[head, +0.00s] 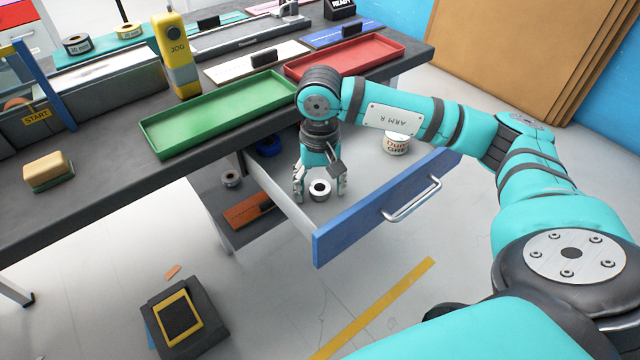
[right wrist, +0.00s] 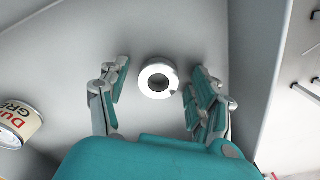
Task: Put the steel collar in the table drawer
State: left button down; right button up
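The steel collar (head: 319,195) is a short silver ring with a dark hole. It lies flat inside the open table drawer (head: 375,208), which has a blue front and a pale floor. The collar also shows in the right wrist view (right wrist: 146,86). My right gripper (head: 320,187) reaches down into the drawer with its fingers spread on either side of the collar. In the right wrist view, gaps show between the collar and both fingers, so the right gripper (right wrist: 160,80) is open and empty. My left gripper is not in view.
Green (head: 215,115) and red (head: 345,57) trays sit on the tabletop above. A black box (head: 182,318) stands on the floor.

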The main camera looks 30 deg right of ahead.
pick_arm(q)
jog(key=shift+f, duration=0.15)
pick_arm(e)
jog(key=shift+r, duration=0.15)
pick_arm(q)
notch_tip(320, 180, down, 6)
jog(key=p, duration=0.1)
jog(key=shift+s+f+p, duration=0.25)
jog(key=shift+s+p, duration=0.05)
jog(key=shift+p, duration=0.1)
pick_arm(e)
notch_tip(320, 180, up, 12)
jog(key=shift+a, duration=0.1)
